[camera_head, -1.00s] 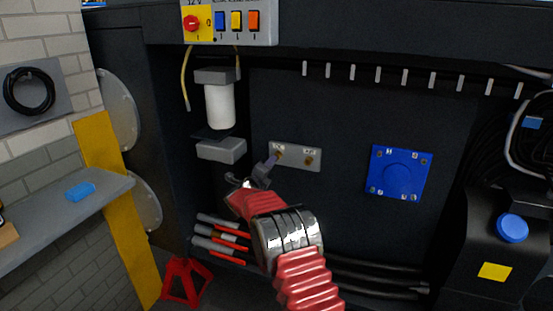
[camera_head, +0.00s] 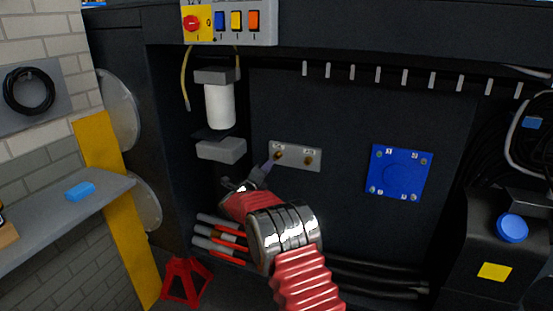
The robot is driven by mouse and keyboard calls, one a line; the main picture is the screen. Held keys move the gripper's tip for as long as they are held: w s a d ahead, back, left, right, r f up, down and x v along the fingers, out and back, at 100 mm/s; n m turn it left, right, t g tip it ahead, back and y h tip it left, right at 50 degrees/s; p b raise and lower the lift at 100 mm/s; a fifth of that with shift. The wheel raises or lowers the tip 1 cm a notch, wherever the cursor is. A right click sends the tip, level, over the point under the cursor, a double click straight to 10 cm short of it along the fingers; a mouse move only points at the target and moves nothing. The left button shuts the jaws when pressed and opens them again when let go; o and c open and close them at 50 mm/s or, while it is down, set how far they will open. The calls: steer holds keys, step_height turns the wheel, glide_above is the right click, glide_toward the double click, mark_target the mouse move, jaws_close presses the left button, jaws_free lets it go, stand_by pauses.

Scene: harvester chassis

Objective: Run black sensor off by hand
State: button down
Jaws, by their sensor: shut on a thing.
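A grey bracket plate (camera_head: 294,163) on the dark chassis wall carries two small brass fittings, a left one (camera_head: 278,157) and a right one (camera_head: 308,161). My gripper (camera_head: 267,167) comes up from below, with its tip at the left fitting. It is shut on a small dark piece there, which I take to be the black sensor. The fingers hide most of the sensor, and its thread cannot be made out. I cannot tell whether it still sits in the fitting.
A white filter (camera_head: 219,106) and a grey block (camera_head: 221,149) are up left of my gripper. Red-and-grey cylinders (camera_head: 218,238) lie below left. A blue cover plate (camera_head: 400,172) is to the right. Black hoses (camera_head: 380,279) run low right. The wall between plate and cover is clear.

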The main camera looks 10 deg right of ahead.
steer(key=shift+s+a, duration=0.15)
steer(key=shift+s, duration=0.05)
steer(key=shift+s+a, duration=0.35)
steer(key=shift+s, duration=0.25)
steer(key=shift+s, duration=0.1)
steer(key=v, duration=0.4)
steer(key=shift+s+a, duration=0.25)
steer(key=shift+s, duration=0.05)
stand_by(0.4)
steer(key=shift+f, duration=0.1)
